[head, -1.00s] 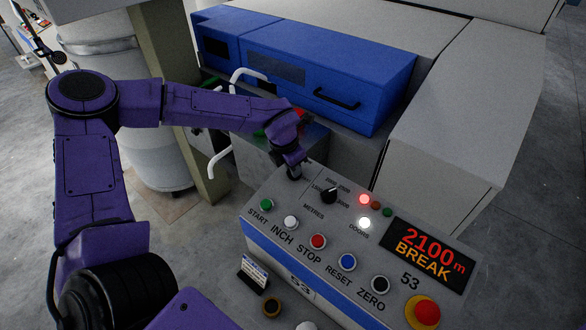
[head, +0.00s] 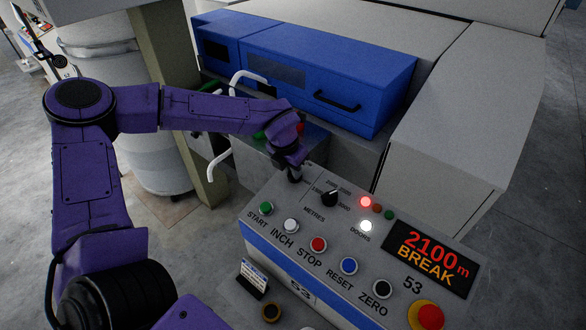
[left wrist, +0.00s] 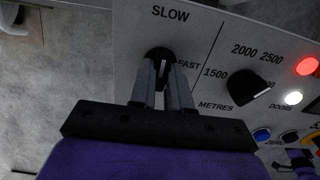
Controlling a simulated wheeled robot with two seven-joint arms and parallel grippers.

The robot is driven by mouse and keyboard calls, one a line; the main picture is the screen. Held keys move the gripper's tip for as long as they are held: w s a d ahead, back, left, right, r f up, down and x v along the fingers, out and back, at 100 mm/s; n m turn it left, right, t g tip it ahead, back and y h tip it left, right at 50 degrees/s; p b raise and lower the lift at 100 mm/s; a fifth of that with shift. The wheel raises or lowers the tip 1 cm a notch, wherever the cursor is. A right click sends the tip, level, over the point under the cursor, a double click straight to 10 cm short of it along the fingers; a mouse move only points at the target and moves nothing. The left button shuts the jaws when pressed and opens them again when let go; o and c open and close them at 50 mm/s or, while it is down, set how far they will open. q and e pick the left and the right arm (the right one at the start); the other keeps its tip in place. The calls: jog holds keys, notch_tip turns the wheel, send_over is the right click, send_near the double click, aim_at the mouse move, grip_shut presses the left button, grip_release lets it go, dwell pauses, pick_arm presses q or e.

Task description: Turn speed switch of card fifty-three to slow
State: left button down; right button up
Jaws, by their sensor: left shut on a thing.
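The speed switch of card 53 is a round black knob (left wrist: 160,57) at the upper left of the sloping grey control panel (head: 320,180). In the left wrist view SLOW is printed above it and FAST to its right. My left gripper (left wrist: 163,75) is shut on this knob, with a finger on either side. The fingers partly cover the knob, and I cannot tell clearly which label it points at. In the head view my left gripper (head: 294,175) is at the panel's far left corner, hiding most of the switch. My right gripper is not in view.
A black METRES knob (head: 329,198) is close to the right of the switch. A blue machine cover (head: 320,70) and white bent handles (head: 220,165) stand behind.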

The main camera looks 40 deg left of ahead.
pick_arm(q)
jog(key=c, duration=1.1)
grip_release()
jog(key=b+v, duration=0.1)
jog(key=v, duration=0.9)
jog(key=shift+r, duration=0.25)
